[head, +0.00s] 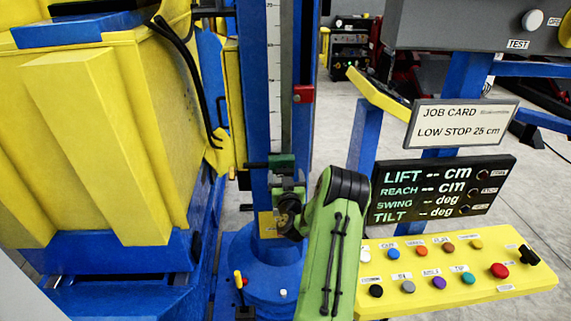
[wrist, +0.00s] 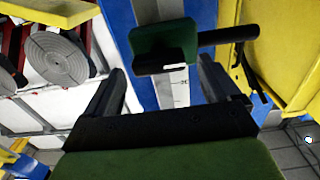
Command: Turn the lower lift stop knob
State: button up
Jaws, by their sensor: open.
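A dark green stop block (head: 283,162) sits on the scale of the blue column, below a red stop block (head: 303,93). A black knob (head: 256,165) on a short stem sticks out of the green block's left side. In the wrist view the green block (wrist: 163,44) is at the top centre and the knob's black bar (wrist: 229,36) points right. My gripper (head: 287,186) is just below the green block in the head view. In the wrist view my gripper (wrist: 163,80) is open and empty, its fingers spread below the block, with the knob beyond the right finger.
A job card (head: 462,123) reads LOW STOP 25 cm. The display (head: 442,190) shows dashes for lift, reach, swing and tilt. A yellow button panel (head: 455,270) is at the right. A large yellow body (head: 90,130) fills the left, close to the column.

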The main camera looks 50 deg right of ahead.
jog(key=shift+x, duration=0.8)
jog(key=shift+f, duration=0.1)
jog(key=c, duration=1.1)
jog(key=shift+o, duration=0.2)
